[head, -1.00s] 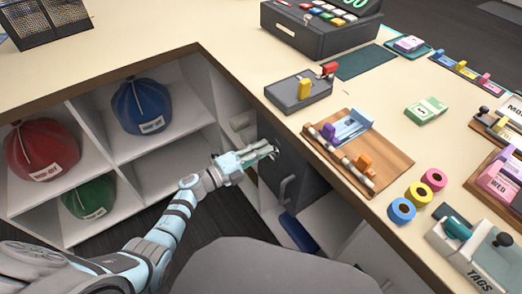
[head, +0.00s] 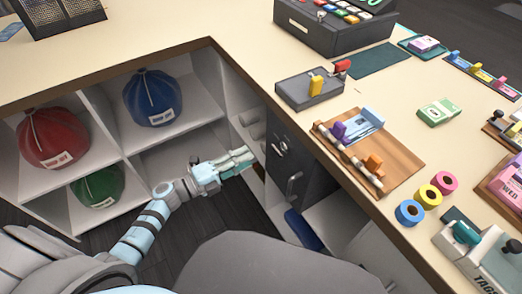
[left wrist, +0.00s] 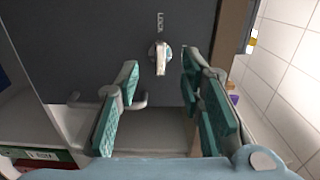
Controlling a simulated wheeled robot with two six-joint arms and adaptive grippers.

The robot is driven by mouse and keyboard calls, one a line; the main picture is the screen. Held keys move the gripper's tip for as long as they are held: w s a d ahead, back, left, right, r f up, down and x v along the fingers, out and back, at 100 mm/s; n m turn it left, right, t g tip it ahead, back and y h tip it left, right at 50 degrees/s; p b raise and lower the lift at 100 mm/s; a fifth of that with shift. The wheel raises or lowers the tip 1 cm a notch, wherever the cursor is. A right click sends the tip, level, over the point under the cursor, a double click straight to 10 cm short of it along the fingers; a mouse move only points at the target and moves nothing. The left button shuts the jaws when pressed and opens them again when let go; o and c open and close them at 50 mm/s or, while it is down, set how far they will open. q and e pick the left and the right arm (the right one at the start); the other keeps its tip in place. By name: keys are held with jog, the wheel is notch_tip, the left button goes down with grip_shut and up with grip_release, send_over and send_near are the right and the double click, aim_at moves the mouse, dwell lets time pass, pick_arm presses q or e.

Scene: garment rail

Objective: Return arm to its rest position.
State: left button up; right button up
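My left arm comes in from the lower left of the head view. Its gripper (head: 250,160) hangs in the open space in front of the shelves, left of the dark cabinet door (head: 308,178). In the left wrist view the teal finger pads of this gripper (left wrist: 160,90) stand apart with nothing between them. Beyond them is the door's face with a silver lock knob (left wrist: 160,58) under the word LOCK. The door's handle (left wrist: 130,100) is partly hidden behind the left finger. The door looks shut. My right gripper is out of view.
Cubbies at the left hold red (head: 53,138), blue (head: 153,97) and green (head: 97,186) bags. The counter above the door carries a grey box (head: 309,90), a wooden board (head: 400,165) and tape rolls (head: 410,212). Dark floor lies free below the gripper.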

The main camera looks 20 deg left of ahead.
pick_arm(q)
jog(key=shift+v, duration=1.25)
